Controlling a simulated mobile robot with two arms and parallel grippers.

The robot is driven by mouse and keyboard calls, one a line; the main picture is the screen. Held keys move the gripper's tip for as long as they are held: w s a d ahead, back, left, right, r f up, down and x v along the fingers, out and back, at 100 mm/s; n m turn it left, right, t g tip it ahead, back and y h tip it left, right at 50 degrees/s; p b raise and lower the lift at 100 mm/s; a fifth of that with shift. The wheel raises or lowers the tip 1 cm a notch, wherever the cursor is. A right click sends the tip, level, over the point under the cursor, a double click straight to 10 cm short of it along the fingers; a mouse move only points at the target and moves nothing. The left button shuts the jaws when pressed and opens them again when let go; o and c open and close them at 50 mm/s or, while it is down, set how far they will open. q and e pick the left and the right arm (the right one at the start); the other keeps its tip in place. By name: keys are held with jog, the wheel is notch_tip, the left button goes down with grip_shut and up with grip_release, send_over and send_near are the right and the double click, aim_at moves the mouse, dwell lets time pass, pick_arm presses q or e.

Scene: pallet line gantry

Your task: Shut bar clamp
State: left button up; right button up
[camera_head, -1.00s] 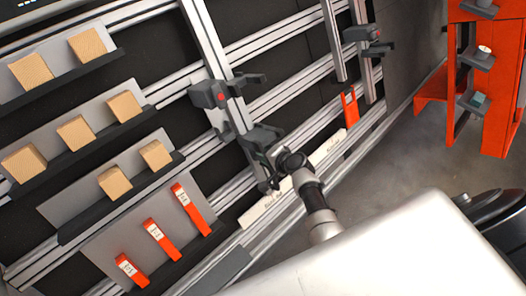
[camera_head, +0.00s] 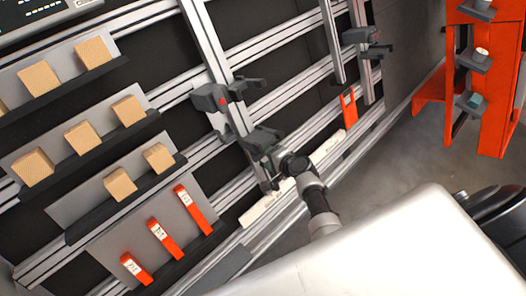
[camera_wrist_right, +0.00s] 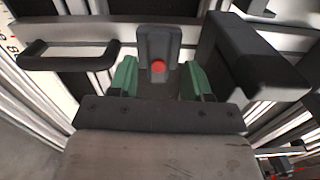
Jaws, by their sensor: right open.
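The bar clamp has a dark grey upper jaw (camera_head: 209,98) with a red dot and a dark lower jaw (camera_head: 258,139), set apart on a slanted metal bar. My right gripper (camera_head: 270,158) is at the lower jaw; its fingertips are hard to make out in the head view. In the right wrist view, its green fingers (camera_wrist_right: 160,80) are open, one on each side of a dark grey block with a red button (camera_wrist_right: 158,68). Gaps show beside the block; contact cannot be told. My left gripper is not in view.
A second clamp (camera_head: 361,36) is on bars at the upper right. Shelves at left hold several tan blocks (camera_head: 83,137) and orange-red labelled pieces (camera_head: 165,239). An orange stand (camera_head: 495,95) is at far right. In the wrist view, a dark handle (camera_wrist_right: 68,62) and dark block (camera_wrist_right: 255,58) flank the gripper.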

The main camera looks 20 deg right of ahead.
jog(key=p+v, duration=0.3)
jog(key=v, duration=0.4)
